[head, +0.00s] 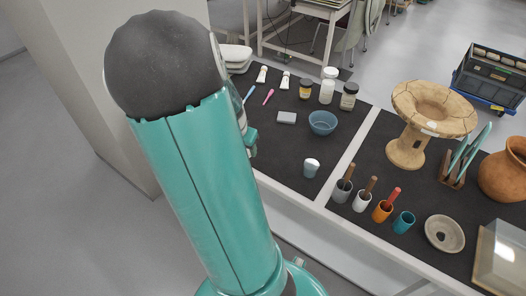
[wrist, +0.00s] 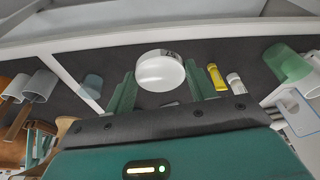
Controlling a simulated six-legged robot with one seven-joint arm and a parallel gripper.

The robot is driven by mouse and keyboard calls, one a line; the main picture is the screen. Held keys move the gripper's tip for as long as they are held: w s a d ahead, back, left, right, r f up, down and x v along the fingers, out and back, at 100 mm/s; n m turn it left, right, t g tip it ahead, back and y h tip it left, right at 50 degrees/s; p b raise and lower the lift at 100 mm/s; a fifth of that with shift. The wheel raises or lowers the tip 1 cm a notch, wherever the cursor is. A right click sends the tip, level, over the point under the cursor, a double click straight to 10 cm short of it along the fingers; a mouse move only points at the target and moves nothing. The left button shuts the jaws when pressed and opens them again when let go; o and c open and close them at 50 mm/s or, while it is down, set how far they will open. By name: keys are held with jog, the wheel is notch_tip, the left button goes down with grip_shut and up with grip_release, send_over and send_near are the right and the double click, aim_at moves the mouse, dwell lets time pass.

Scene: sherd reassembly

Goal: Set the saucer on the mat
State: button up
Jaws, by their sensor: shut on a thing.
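My arm hides the gripper and the dish in the head view. A dark mat (head: 277,140) covers the left part of the table, and another dark surface (head: 378,143) lies right of a pale strip. I cannot tell which one the task means. The dish's height above the table is unclear.
A blue bowl (head: 322,123), jars (head: 348,96) and a small cup (head: 311,168) stand on the left mat.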

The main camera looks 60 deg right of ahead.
jog(key=s+d+f, duration=0.1)
jog(key=d+f, duration=0.2)
jog(key=d, duration=0.3)
send_over(264, 154)
jog(key=a, duration=0.2)
jog(key=x, duration=0.2)
jog(key=a+x, duration=0.1)
jog(key=x, duration=0.2)
jog(key=shift+f, duration=0.15)
jog(key=shift+d+f, duration=0.15)
jog(key=shift+f, duration=1.65)
jog(key=shift+f, duration=0.15)
jog(key=o, duration=1)
